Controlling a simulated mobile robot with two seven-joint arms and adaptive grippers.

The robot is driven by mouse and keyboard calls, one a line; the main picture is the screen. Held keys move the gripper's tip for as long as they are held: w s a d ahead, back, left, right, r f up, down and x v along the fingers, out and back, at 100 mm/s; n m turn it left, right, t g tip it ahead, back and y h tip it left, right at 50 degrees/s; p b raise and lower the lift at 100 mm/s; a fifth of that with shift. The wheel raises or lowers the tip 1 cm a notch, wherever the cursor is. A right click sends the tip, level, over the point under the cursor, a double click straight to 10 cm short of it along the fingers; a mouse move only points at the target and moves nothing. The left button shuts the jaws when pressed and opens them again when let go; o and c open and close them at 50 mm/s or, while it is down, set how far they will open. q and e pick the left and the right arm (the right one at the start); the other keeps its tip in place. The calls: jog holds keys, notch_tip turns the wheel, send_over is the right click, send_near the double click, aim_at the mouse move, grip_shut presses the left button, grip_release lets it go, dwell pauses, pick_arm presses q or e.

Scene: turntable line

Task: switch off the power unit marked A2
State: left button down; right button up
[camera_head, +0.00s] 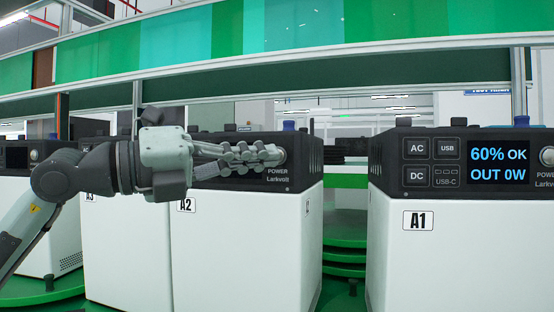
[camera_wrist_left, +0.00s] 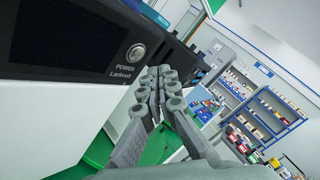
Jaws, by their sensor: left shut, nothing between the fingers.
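The power unit A2 (camera_head: 240,245) is a white box with a dark top panel, standing left of A1. Its round silver power button (camera_wrist_left: 136,53) shows clearly in the left wrist view, above the word POWER. My left gripper (camera_head: 276,155) is shut and empty, lying across A2's panel with its fingertips at the button in the head view. In the left wrist view its fingertips (camera_wrist_left: 164,72) are just right of the button; I cannot tell whether they touch. The gripper hides A2's display in the head view. The dark panel part (camera_wrist_left: 70,25) in the wrist view shows no lit text. My right gripper is not in view.
Unit A1 (camera_head: 460,250) stands to the right, its display (camera_head: 498,162) lit with 60% OK and OUT 0W. Unit A3 (camera_head: 120,250) is behind my left arm. A green turntable (camera_head: 345,255) shows between A2 and A1. A metal-framed rail crosses above the units.

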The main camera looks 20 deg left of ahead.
pick_arm(q)
jog(key=s+b, duration=0.1)
jog(key=s, duration=0.2)
jog(key=shift+s, duration=0.3)
dwell(0.6)
